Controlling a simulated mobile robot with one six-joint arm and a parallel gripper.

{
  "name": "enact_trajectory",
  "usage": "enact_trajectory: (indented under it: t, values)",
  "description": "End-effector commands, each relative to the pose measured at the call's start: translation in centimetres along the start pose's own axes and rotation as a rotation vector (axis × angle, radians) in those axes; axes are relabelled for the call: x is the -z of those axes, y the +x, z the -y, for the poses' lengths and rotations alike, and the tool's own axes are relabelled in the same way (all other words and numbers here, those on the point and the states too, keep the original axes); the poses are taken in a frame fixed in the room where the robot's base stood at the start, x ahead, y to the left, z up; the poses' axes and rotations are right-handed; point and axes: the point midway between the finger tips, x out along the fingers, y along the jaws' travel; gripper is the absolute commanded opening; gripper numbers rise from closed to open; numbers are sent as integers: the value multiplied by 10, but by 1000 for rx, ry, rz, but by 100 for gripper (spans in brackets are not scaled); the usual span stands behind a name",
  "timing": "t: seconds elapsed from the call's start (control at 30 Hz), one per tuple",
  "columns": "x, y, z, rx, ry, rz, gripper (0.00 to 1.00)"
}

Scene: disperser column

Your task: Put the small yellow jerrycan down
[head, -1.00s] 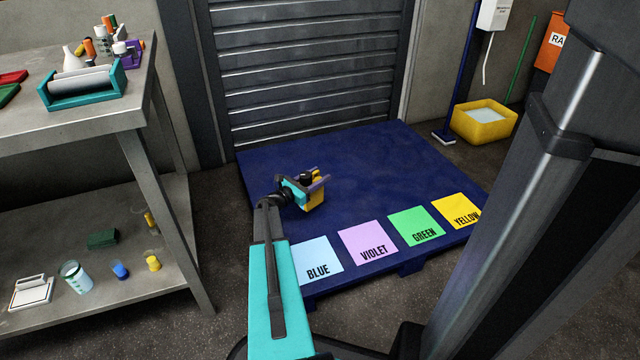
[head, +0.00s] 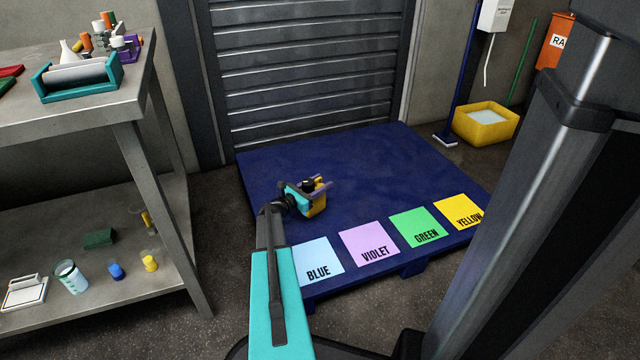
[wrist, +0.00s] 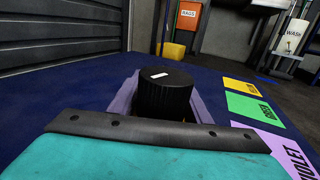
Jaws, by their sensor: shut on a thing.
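The small yellow jerrycan (head: 317,206) with a black cap is at my gripper (head: 320,187), over the left part of the blue pallet (head: 370,165). My gripper is shut on it, with its violet fingers around the upper part. In the wrist view the black cap (wrist: 165,94) stands between the fingers, and the yellow body is hidden below it. The jerrycan looks upright. I cannot tell whether its base touches the pallet.
Blue (head: 318,259), violet (head: 369,245), green (head: 418,226) and yellow (head: 459,212) labelled squares line the pallet's front edge. A steel bench (head: 130,113) stands at left, and a shutter (head: 310,80) is behind. The pallet's middle and back are clear.

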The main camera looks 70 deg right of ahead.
Motion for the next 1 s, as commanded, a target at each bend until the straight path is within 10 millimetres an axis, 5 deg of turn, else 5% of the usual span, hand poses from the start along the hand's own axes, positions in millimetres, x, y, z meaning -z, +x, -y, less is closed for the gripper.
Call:
enact_trajectory:
  t: [0.13, 0.57, 1.0]
  values:
    - [0, 0, 0, 0, 0, 0, 62]
    - [-3, -2, 0, 0, 0, 0, 62]
    - [-5, -56, 0, -2, -1, -1, 62]
